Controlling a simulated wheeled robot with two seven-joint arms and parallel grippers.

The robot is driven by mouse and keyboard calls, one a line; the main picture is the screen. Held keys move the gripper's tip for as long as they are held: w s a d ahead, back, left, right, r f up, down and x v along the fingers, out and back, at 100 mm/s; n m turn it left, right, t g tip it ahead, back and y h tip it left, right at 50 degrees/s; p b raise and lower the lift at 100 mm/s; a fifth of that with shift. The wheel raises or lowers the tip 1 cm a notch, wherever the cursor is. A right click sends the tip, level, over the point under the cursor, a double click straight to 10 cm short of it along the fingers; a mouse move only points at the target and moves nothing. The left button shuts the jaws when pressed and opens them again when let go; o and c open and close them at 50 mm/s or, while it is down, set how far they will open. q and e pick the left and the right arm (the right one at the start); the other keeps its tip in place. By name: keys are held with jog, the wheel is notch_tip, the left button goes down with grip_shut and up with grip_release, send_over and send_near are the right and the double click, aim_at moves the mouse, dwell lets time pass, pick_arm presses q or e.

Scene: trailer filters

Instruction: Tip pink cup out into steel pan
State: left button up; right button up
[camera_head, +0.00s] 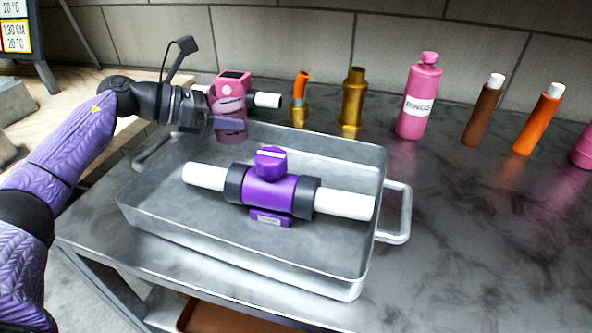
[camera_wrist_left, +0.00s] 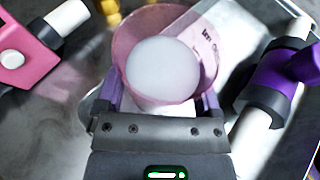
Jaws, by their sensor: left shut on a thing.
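The pink cup (camera_head: 231,129) is see-through and looks upright, at the back left corner of the steel pan (camera_head: 160,212). My left gripper (camera_head: 212,123) is shut on the cup. In the left wrist view the pink cup (camera_wrist_left: 122,48) sits between the two fingers of the left gripper (camera_wrist_left: 160,100), its mouth towards the camera. Pale white, rounded contents (camera_wrist_left: 165,65) show inside it; I cannot tell what they are. The steel pan has a purple valve (camera_head: 270,190) with white pipe ends lying in it. My right gripper is not in view.
A pink valve (camera_head: 232,86) with white pipe ends stands just behind the cup. Brass fittings (camera_head: 353,100), a pink bottle (camera_head: 418,97), and brown (camera_head: 483,112) and orange (camera_head: 538,120) tubes line the back. The dark worktop (camera_head: 480,240) right of the pan is clear.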

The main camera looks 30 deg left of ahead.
pick_arm(q)
jog(key=shift+d, duration=0.1)
jog(key=shift+f, duration=0.1)
jog(key=shift+s+d+f+m+t+y+b, duration=0.2)
jog(key=shift+f+m+t+y+b, duration=0.1)
jog(key=shift+s+d+f+m, duration=0.1)
jog(key=shift+d+f+m, duration=0.1)
jog(key=shift+m, duration=0.1)
jog(key=shift+s+d+r+m+y+p, duration=0.15)
jog(key=shift+d+r+m+y+p, duration=0.1)
jog(key=shift+m+y+p, duration=0.2)
jog(key=shift+s+d+r+m+t+y+p, duration=0.15)
jog(key=shift+s+d+m+t+y+p, duration=0.15)
jog(key=shift+p, duration=0.6)
jog(key=shift+s+d+m+y+p, duration=0.1)
jog(key=shift+d+m+y+p, duration=0.15)
jog(key=shift+d+m+p, duration=0.35)
jog(key=shift+a+p, duration=0.1)
jog(key=shift+p, duration=0.25)
jog(key=shift+s+r, duration=0.1)
jog(key=shift+r, duration=0.05)
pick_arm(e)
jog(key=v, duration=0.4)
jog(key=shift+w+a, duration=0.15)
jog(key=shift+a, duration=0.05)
